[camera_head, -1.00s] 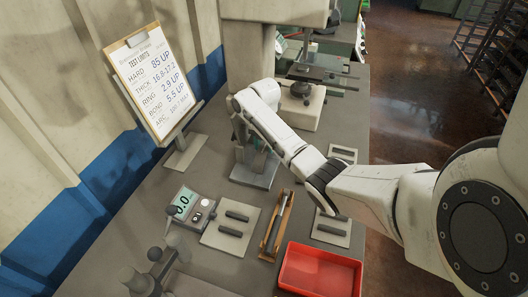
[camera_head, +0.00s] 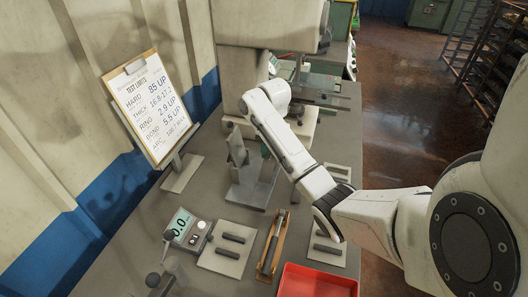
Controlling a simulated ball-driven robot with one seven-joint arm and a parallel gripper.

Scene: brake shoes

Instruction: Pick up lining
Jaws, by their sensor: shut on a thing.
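Other dark bar-shaped linings lie on light plates: a pair on the left plate (camera_head: 234,238) and a pair on the right plate (camera_head: 328,234). A farther plate (camera_head: 343,168) is partly hidden by my arm.
A red tray (camera_head: 318,281) is at the front. A wooden holder with a metal rod (camera_head: 272,245) lies between the plates. A meter (camera_head: 188,230) stands at left. A clipboard of test limits (camera_head: 152,107) stands by the wall. The tall machine (camera_head: 238,85) rises behind my gripper.

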